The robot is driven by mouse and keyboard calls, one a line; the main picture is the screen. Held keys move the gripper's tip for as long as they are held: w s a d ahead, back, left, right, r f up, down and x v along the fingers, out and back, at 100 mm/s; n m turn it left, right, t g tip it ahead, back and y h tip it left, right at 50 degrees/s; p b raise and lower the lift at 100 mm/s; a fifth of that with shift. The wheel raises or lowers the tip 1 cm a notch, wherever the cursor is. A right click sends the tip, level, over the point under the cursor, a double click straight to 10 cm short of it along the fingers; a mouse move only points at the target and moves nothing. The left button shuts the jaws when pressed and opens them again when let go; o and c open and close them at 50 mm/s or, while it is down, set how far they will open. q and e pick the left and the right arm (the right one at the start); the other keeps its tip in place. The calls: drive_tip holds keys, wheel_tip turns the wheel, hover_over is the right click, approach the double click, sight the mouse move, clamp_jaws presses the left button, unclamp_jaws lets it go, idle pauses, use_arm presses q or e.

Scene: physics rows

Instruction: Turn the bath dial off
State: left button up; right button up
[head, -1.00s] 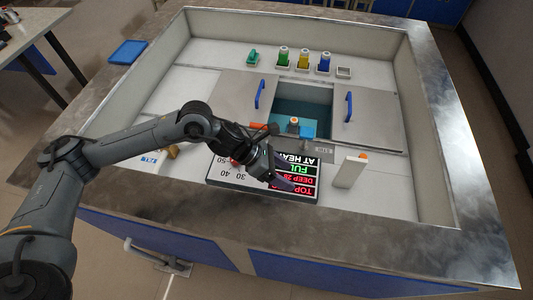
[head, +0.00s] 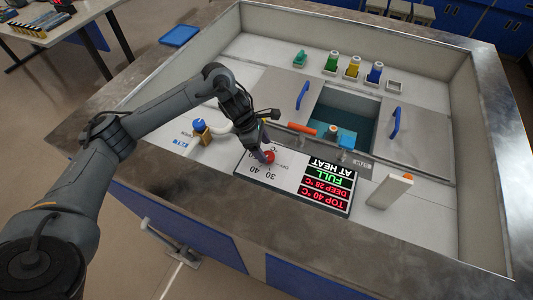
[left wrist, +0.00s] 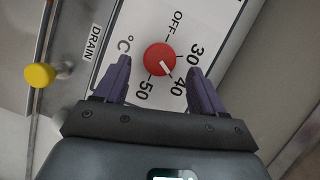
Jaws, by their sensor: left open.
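The bath dial is a round red knob (left wrist: 160,58) on a white panel, seen in the left wrist view. OFF, 30, 40 and 50 are printed around it, and its white mark points towards 40. In the head view the red dial (head: 269,157) is partly covered by my left gripper (head: 263,150). My left gripper is open in the left wrist view (left wrist: 159,67), with its purple fingers on either side of the dial and gaps to it. I cannot tell whether the tips reach down to the knob's height. My right gripper is not in view.
A display (head: 325,190) reads TOP 40, DEEP 28, FULL and AT HEAT beside the dial. A yellow knob (left wrist: 40,75) is near the DRAIN label. A white upright block (head: 389,191) stands right of the display. The bath (head: 345,110) lies behind, between lids with blue handles.

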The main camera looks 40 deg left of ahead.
sight(268, 155)
use_arm(q)
drive_tip(key=shift+x, duration=1.7)
drive_tip(key=c, duration=1)
drive_tip(key=shift+r, duration=0.1)
drive_tip(key=shift+c, duration=0.2)
